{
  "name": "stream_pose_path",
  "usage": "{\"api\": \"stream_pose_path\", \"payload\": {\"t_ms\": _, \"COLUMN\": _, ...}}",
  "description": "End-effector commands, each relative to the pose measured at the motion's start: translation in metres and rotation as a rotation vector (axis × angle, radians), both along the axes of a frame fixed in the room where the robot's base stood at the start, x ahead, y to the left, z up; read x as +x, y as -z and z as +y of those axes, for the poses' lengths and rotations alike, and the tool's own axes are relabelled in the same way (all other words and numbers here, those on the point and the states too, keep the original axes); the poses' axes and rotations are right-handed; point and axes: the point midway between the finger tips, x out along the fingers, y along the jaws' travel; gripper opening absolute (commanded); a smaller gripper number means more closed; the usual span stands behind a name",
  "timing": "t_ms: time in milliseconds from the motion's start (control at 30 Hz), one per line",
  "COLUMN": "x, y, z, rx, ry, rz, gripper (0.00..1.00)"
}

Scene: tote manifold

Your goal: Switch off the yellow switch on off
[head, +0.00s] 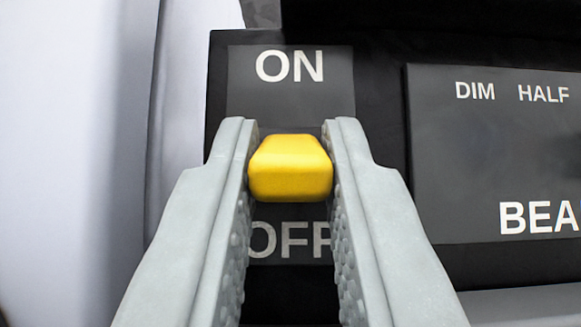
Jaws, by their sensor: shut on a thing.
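The yellow switch (290,170) sits on a black panel in the middle of the head view, between an ON label (290,66) above it and an OFF label (285,240) below it. My gripper (290,160) has one grey finger on each side of the switch and is shut on it. The fingertips reach just past the switch's upper edge. The fingers partly cover the edges of the OFF label. The switch's base and slot are hidden behind its yellow knob.
To the right is a second dark panel (490,150) with DIM and HALF labels and a cut-off word starting "BEA". A pale, smooth surface (80,130) stands at the left. A black edge runs along the top.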

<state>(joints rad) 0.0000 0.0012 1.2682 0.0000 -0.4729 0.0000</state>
Motion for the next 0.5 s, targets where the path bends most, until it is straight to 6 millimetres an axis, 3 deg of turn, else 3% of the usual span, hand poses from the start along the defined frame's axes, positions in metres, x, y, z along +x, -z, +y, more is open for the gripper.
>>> {"api": "stream_pose_path", "payload": {"t_ms": 33, "x": 0.0002, "y": 0.0004, "z": 0.0000, "rx": 0.000, "ry": 0.000, "rz": 0.001, "gripper": 0.00}}
{"api": "stream_pose_path", "payload": {"t_ms": 67, "x": 0.0003, "y": 0.0004, "z": 0.0000, "rx": 0.000, "ry": 0.000, "rz": 0.001, "gripper": 0.20}}
{"api": "stream_pose_path", "payload": {"t_ms": 167, "x": 0.0003, "y": 0.0004, "z": 0.0000, "rx": 0.000, "ry": 0.000, "rz": 0.002, "gripper": 0.40}}
{"api": "stream_pose_path", "payload": {"t_ms": 500, "x": 0.0001, "y": 0.0003, "z": 0.0000, "rx": 0.000, "ry": 0.000, "rz": 0.002, "gripper": 0.40}}
